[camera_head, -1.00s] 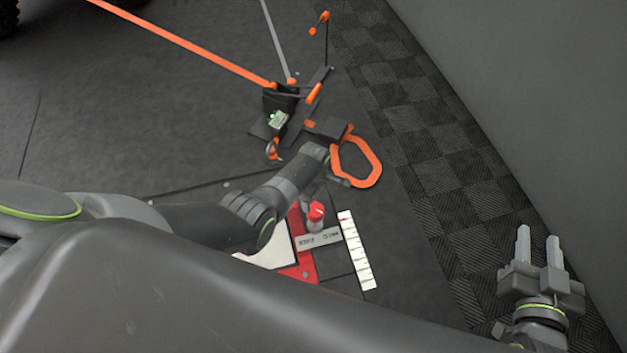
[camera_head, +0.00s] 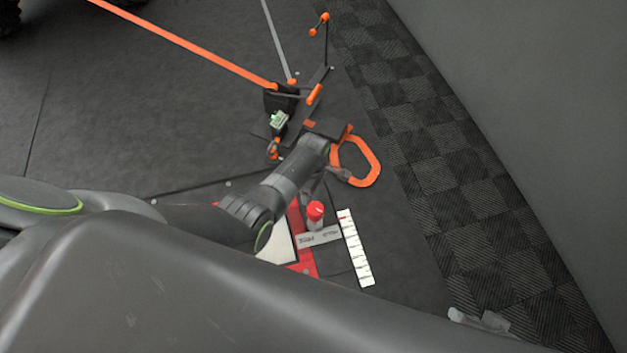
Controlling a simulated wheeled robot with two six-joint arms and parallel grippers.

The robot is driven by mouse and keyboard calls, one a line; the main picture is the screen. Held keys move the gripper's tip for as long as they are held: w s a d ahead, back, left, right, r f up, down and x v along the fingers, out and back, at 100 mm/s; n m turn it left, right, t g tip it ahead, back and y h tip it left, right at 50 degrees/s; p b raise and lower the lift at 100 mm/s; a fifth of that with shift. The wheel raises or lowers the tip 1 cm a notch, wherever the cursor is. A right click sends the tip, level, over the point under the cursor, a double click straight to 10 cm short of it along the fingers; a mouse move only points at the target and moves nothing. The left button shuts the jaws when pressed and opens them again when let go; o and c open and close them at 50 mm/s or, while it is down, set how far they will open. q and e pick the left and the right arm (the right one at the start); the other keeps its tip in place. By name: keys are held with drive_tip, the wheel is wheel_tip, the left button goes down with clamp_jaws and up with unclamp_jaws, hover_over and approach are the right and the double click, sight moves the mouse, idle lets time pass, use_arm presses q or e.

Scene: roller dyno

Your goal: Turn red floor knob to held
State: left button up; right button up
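The red knob (camera_head: 315,211) stands upright on the floor in the middle of the head view, with a white mark on its top. A grey label plate (camera_head: 319,237) lies just in front of it, its lettering too small to read surely. My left arm reaches in from the left, and its wrist is just above and left of the knob. The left gripper's fingers are mostly hidden by the wrist, close beside the knob; I cannot tell whether they touch it. My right gripper (camera_head: 480,319) shows only its fingertips at the lower right, apart from everything.
A white scale strip (camera_head: 356,248) lies right of the knob. A red-edged plate (camera_head: 304,262) is partly hidden by my arm. An orange loop (camera_head: 374,163) and a black stand with an orange strap (camera_head: 190,44) are behind. Checkered floor at right is clear.

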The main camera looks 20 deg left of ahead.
drive_tip(key=shift+s+a+f+g, duration=0.1)
drive_tip(key=shift+s+f+g, duration=0.2)
drive_tip(key=shift+s, duration=0.2)
drive_tip(key=shift+s+a+f+g, duration=0.15)
drive_tip(key=shift+s+g, duration=0.15)
drive_tip(key=shift+s, duration=0.15)
drive_tip(key=shift+d, duration=0.1)
